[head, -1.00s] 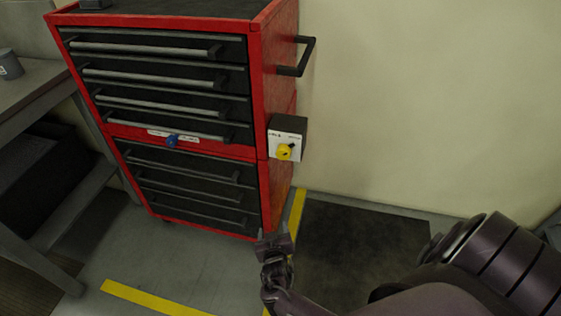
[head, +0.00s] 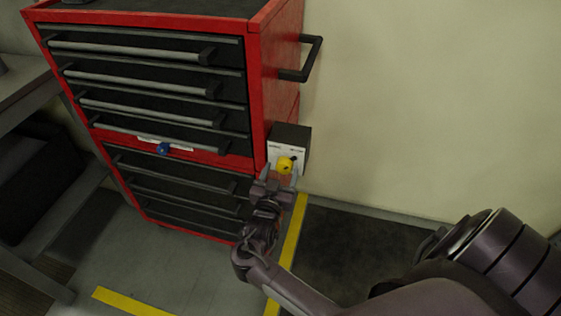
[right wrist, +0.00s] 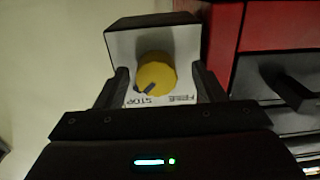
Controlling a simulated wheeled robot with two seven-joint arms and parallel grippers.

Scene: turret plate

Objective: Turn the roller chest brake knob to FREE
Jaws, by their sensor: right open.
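The yellow brake knob (head: 285,164) sits on a pale plate (head: 299,155) on the front of a dark box at the chest's right side. In the right wrist view the yellow knob (right wrist: 156,73) shows a dark pointer mark aimed near the word STOP, with FREE printed beside it. My right gripper (head: 277,176) is open just in front of the knob. In the right wrist view its fingers (right wrist: 160,88) stand on either side of the knob, apart from it. My left gripper is not in view.
The red roller chest (head: 262,90) has several dark drawers, a black side handle (head: 315,58) and a blue knob (head: 163,149) on its front. A workbench (head: 25,90) stands at the left. Yellow tape (head: 290,255) marks the floor.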

